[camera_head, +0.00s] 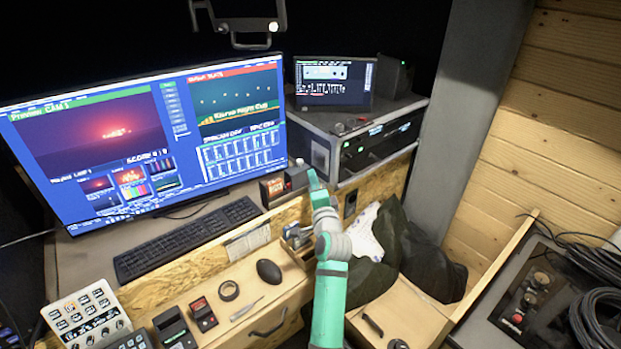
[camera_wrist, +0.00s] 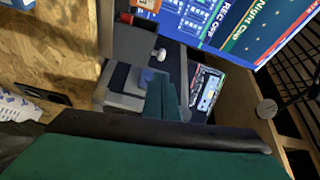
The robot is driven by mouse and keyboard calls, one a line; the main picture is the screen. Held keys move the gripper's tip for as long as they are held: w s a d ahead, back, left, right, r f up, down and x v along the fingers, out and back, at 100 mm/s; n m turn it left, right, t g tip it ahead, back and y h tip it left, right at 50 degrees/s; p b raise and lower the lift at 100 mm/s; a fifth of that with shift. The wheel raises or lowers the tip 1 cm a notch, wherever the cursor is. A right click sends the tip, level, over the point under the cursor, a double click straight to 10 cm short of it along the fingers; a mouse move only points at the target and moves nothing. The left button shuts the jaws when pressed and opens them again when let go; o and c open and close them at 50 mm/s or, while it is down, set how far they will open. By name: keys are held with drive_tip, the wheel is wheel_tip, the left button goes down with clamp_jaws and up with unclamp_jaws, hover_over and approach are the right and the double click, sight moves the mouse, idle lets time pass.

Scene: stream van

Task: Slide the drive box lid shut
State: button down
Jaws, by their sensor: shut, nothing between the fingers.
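A small dark box with an orange-marked front, apparently the drive box (camera_head: 273,190), stands on the desk right of the keyboard. In the wrist view a dark grey box body (camera_wrist: 133,42) shows at upper left, with a white knob beside it. I cannot tell clearly which surface is the lid or how far it is open. My gripper (camera_head: 314,180) is shut and empty, just right of the box in the head view. Its teal fingers (camera_wrist: 163,98) are together in front of the grey parts in the wrist view. Contact with the box cannot be made out.
A large monitor (camera_head: 150,140) and keyboard (camera_head: 186,238) are left of the box. A grey rack unit (camera_head: 328,125) with a small screen stands behind my gripper. A mouse (camera_head: 269,271), tape roll (camera_head: 229,290) and card reader lie in front. A dark jacket (camera_head: 425,255) is at right.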

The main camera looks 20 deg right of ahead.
sight(309, 167)
drive_tip(key=w, duration=0.6)
drive_tip(key=shift+d+r, duration=0.15)
drive_tip(key=shift+d, duration=0.25)
drive_tip(key=shift+w+d, duration=0.15)
drive_tip(key=shift+w, duration=0.6)
drive_tip(key=shift+s, duration=0.1)
